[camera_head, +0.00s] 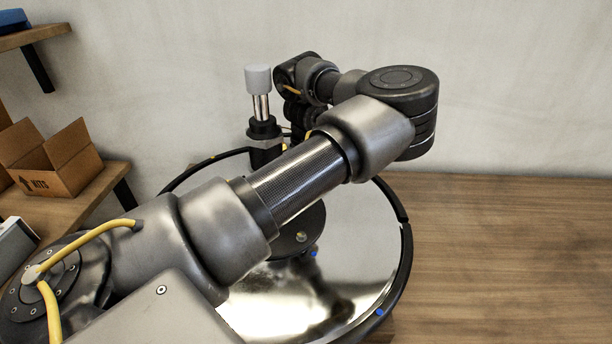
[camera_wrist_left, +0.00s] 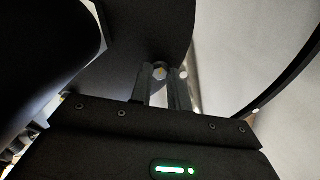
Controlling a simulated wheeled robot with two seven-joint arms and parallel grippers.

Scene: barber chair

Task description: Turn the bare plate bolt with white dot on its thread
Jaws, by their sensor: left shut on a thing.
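In the left wrist view, my left gripper (camera_wrist_left: 162,82) has its two fingers shut on a small bolt head (camera_wrist_left: 159,70) on a dark plate (camera_wrist_left: 130,62). A white dot (camera_wrist_left: 183,74) shows just right of the bolt, by the right finger. In the head view my left arm crosses the chair base, and its gripper and the held bolt are hidden. Another bolt (camera_head: 301,237) shows on the dark centre plate (camera_head: 312,222), with a blue dot (camera_head: 314,254) beside it. My right gripper is not in view.
The round shiny chair base (camera_head: 290,290) has a black rim with a blue dot (camera_head: 379,312) near the front right. A post with a grey cap (camera_head: 258,80) stands behind. A cardboard box (camera_head: 62,160) sits on a left shelf. The wooden surface (camera_head: 500,260) at right is clear.

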